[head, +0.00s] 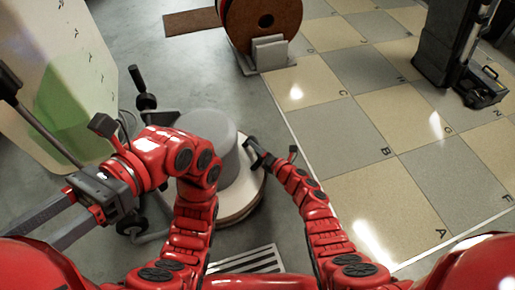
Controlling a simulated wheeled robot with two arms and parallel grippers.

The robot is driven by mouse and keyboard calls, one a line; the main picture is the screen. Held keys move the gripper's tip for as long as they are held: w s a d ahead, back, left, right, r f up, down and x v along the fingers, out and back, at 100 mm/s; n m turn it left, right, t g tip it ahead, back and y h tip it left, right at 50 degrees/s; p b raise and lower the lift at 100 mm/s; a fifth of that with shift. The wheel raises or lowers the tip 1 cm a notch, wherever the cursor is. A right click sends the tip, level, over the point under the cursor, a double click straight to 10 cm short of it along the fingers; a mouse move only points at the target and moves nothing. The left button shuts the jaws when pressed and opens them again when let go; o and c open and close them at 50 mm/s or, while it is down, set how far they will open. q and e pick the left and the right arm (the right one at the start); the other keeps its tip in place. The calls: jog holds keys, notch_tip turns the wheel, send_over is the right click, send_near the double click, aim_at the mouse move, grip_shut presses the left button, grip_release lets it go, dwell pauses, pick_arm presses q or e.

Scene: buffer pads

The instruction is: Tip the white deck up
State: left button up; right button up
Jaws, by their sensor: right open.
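The white deck (246,199) is the round base of a floor machine, flat on the grey floor at the picture's centre. A grey motor housing (210,128) stands on it. My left arm hides much of its left and front side. My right gripper (254,150) is open at the deck's upper right edge, beside the housing; I cannot tell whether it touches. My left gripper (38,226) points to the lower left, away from the deck, its two fingers apart and empty.
A dark handle knob (146,102) and a wheel (131,225) show left of the deck. A pale panel with a green patch (60,85) stands at left. A rack with round pads (264,28) is behind. A striped floor grille (246,262) is in front.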

grip_shut()
dwell(1.4)
